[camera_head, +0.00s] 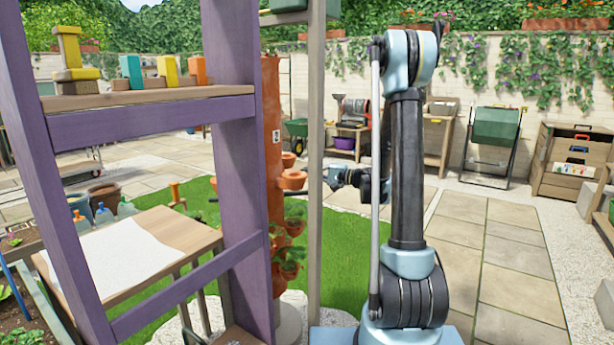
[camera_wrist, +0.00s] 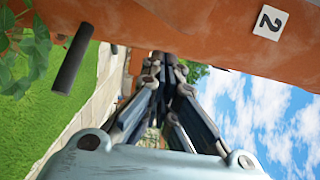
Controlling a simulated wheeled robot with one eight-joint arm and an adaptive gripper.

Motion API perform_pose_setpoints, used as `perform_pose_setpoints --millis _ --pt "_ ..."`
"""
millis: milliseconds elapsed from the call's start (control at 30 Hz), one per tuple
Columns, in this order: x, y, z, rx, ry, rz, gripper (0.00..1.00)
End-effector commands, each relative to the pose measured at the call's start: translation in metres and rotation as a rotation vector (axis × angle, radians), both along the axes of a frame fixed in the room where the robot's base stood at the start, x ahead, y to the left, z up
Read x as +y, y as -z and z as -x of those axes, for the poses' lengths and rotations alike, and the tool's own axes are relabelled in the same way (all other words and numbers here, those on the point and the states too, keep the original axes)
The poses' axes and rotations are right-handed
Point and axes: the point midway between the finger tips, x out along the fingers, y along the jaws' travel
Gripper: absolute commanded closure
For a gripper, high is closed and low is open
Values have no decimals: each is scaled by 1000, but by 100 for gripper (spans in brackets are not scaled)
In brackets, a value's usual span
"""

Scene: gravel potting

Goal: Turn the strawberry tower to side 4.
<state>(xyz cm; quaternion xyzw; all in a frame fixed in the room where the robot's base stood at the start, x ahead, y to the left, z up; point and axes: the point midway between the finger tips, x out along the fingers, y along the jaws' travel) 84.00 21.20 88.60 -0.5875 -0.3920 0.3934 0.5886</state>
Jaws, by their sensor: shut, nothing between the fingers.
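The strawberry tower (camera_head: 270,110) is a tall terracotta column with pocket cups and strawberry plants, standing behind the purple shelf post, which hides part of it. A small white label on it is too small to read in the head view. In the wrist view the tower (camera_wrist: 200,38) crosses the top of the picture, with a white label (camera_wrist: 270,22) reading 2. A dark peg (camera_wrist: 75,53) sticks out beside it near leaves. My gripper (camera_head: 334,178) is shut and empty just right of the tower; its fingers (camera_wrist: 167,70) point past the tower's side. I cannot tell whether they touch it.
A purple wooden shelf (camera_head: 150,110) with coloured blocks stands close at left. A thin wooden post (camera_head: 315,150) stands just right of the tower. A potting table (camera_head: 185,232) with a white sheet is at lower left. Paving (camera_head: 490,250) on the right is clear.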

Motion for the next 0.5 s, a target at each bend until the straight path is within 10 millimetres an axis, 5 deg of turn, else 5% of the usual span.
perform_pose_setpoints --millis 33,500 --pt "-4 1 -9 1 5 0 100" --pt "-68 0 33 1 0 -1 100"
